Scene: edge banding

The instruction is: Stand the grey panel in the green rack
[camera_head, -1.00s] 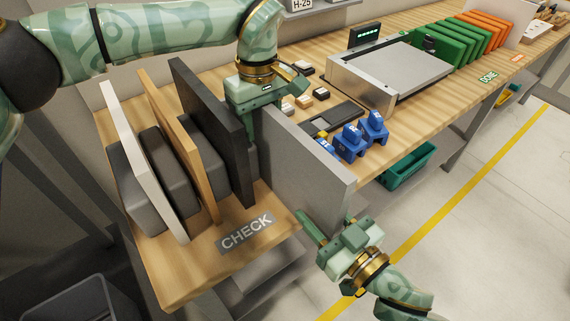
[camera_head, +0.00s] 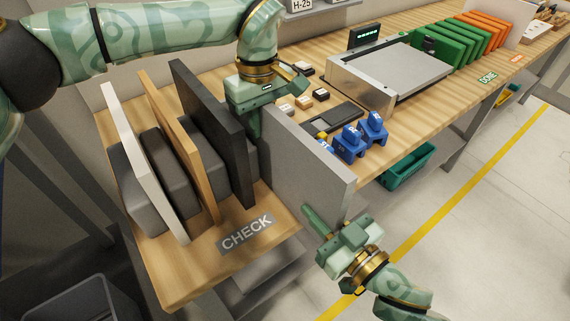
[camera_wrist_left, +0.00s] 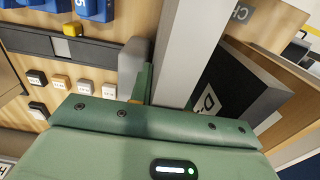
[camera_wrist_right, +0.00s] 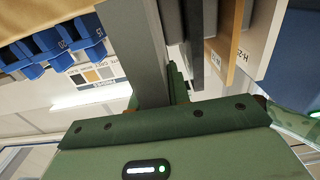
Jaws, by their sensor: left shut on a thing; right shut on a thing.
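The grey panel (camera_head: 305,165) stands upright on edge at the front of the bench, to the right of the black panel. My left gripper (camera_head: 255,115) is shut on its far upper end; the panel runs up between the fingers in the left wrist view (camera_wrist_left: 190,50). My right gripper (camera_head: 330,222) is shut on its near lower end, and the panel shows between the fingers in the right wrist view (camera_wrist_right: 145,60). The green rack (camera_head: 460,42) stands far back on the right of the bench, near the DONE label (camera_head: 487,77).
White (camera_head: 140,160), wooden (camera_head: 180,145) and black panels (camera_head: 210,125) stand between dark blocks at the left, near the CHECK label (camera_head: 246,232). Blue clamps (camera_head: 350,142), a metal-sided machine (camera_head: 390,75) and an orange rack (camera_head: 490,30) line the bench. A teal crate (camera_head: 405,168) sits below.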

